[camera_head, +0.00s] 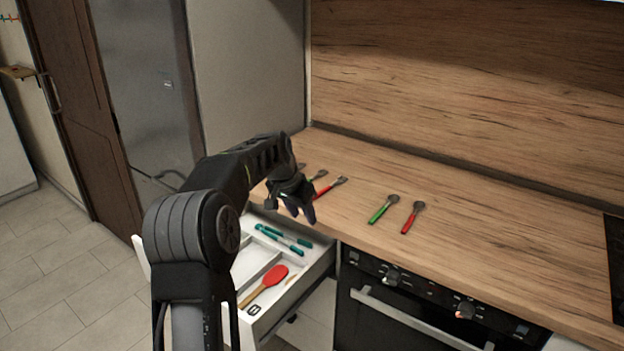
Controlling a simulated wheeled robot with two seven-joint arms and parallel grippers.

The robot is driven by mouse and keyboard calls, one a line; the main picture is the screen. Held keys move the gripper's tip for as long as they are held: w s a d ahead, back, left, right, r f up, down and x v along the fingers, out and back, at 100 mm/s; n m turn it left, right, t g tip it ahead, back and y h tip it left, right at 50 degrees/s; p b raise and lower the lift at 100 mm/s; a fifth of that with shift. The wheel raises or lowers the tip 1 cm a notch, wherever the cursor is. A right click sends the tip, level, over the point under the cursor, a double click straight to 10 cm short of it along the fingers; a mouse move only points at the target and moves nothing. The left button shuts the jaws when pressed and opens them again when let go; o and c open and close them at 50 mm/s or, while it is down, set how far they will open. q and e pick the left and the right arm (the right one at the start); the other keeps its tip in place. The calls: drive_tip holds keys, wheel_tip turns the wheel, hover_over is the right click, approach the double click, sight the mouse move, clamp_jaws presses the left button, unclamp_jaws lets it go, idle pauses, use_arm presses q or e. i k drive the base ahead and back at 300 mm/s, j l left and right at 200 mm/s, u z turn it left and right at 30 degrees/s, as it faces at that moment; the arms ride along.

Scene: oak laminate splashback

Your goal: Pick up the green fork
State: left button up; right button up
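A utensil with a green handle (311,180) and a dark metal head lies on the wooden counter, partly hidden behind my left gripper; it looks like the green fork, but its tines are too small to tell. My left gripper (290,208) is over the counter's front edge, in front of this utensil and above the open drawer. Its fingers look spread, with nothing seen between them. A red-handled utensil (330,188) lies just right of the green one. My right gripper is not in view.
A green-handled spoon (383,209) and a red-handled spoon (412,217) lie farther right on the counter (480,235). The open drawer (318,262) below holds teal tongs (285,238) and a red spatula (268,283). An oven (410,310) is right of it.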

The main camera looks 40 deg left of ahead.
sight(318, 174)
drive_tip(key=i+j, duration=0.75)
drive_tip(key=j, duration=0.2)
